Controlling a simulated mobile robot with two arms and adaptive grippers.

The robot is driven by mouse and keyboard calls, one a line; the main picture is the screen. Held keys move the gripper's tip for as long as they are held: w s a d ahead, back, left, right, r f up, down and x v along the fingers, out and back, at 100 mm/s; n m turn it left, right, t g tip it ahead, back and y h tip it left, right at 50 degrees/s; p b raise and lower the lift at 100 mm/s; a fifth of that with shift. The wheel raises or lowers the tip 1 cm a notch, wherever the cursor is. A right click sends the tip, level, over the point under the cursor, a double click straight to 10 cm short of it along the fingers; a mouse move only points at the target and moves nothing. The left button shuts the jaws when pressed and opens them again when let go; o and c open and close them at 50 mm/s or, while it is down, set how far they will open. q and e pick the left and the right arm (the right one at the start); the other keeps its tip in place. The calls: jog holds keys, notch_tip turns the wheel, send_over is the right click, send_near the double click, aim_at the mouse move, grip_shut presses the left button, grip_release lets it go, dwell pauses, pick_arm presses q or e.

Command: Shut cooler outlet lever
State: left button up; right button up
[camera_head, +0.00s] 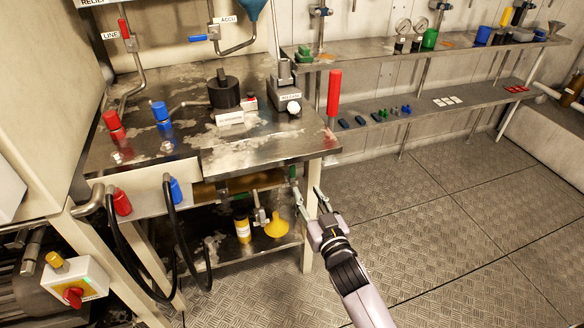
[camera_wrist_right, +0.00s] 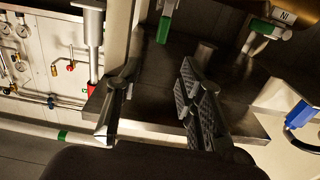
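My right gripper (camera_head: 309,193) is open and empty in the head view, by the front right corner of the metal workbench (camera_head: 265,152). In the right wrist view its two fingers stand wide apart (camera_wrist_right: 150,108) with nothing between them. A small green lever (camera_head: 293,172) sits under the bench edge, just beyond the fingertips. A green lever end (camera_wrist_right: 163,29) shows in the wrist view above the gap between the fingers, apart from them. No readable label marks either as the cooler outlet lever. Another green handle (camera_wrist_right: 262,27) is near a partly cut-off label. My left gripper is not in view.
A bench leg (camera_head: 309,225) stands close to the gripper. A yellow funnel (camera_head: 276,226) and bottle (camera_head: 242,227) stand on the lower shelf. The floor (camera_head: 440,215) to the right is clear.

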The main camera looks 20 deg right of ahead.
aim_at(293, 168)
jog(key=w+b, duration=0.1)
jog(key=w, duration=1)
jog(key=shift+w+a+f+b, duration=0.1)
jog(key=shift+w+a+b, duration=0.15)
jog(key=shift+b, duration=0.15)
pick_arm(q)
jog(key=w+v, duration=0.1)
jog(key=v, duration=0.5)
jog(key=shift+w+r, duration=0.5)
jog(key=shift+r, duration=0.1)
pick_arm(e)
jog(key=shift+w, duration=0.5)
jog(key=shift+c, duration=0.6)
grip_shut()
